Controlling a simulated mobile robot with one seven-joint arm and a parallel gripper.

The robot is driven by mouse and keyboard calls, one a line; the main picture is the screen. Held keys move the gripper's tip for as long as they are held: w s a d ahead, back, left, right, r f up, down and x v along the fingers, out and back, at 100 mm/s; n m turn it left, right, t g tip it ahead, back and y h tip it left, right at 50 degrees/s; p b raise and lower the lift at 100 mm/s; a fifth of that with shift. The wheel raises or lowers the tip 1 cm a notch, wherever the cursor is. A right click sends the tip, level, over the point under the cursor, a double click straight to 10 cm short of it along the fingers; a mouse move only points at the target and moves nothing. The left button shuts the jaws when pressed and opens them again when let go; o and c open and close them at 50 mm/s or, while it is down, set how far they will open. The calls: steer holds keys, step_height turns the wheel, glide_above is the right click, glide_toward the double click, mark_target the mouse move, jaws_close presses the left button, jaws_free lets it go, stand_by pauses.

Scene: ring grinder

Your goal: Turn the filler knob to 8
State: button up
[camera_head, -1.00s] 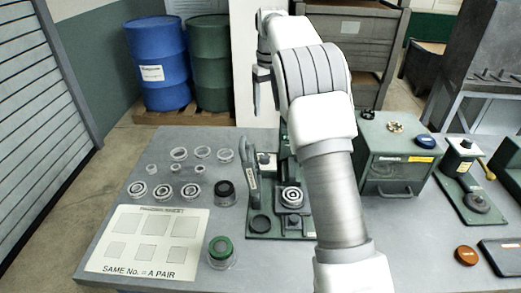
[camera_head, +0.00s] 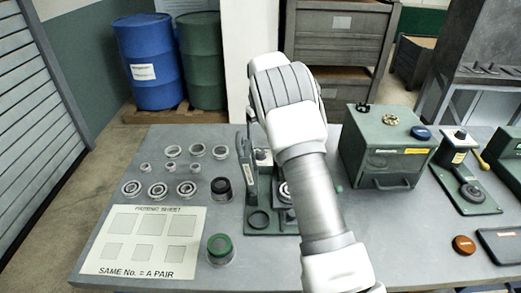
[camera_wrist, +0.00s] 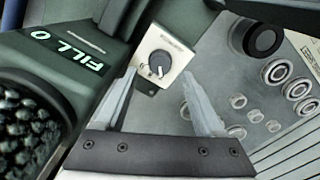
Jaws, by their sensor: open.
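The filler knob (camera_wrist: 158,64) is a small round dark knob with a pale pointer mark, on a light square plate in the wrist view. My gripper (camera_wrist: 158,74) is open, its two pale fingers on either side of the knob in the picture. I cannot tell whether they touch it. Beside it, a dark green housing carries a lit display (camera_wrist: 88,50) reading "FILL 0". In the head view the green filler machine (camera_head: 250,178) stands mid-table, partly behind my arm. My gripper is hidden there.
A green-capped jar (camera_head: 220,248) is in front. A green box (camera_head: 385,155) stands right of my arm. A tall lever (camera_head: 240,160) rises at the machine's left.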

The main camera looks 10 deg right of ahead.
mark_target(261, 151)
steer(key=shift+f, duration=2.2)
steer(key=shift+c, duration=0.3)
jaws_close()
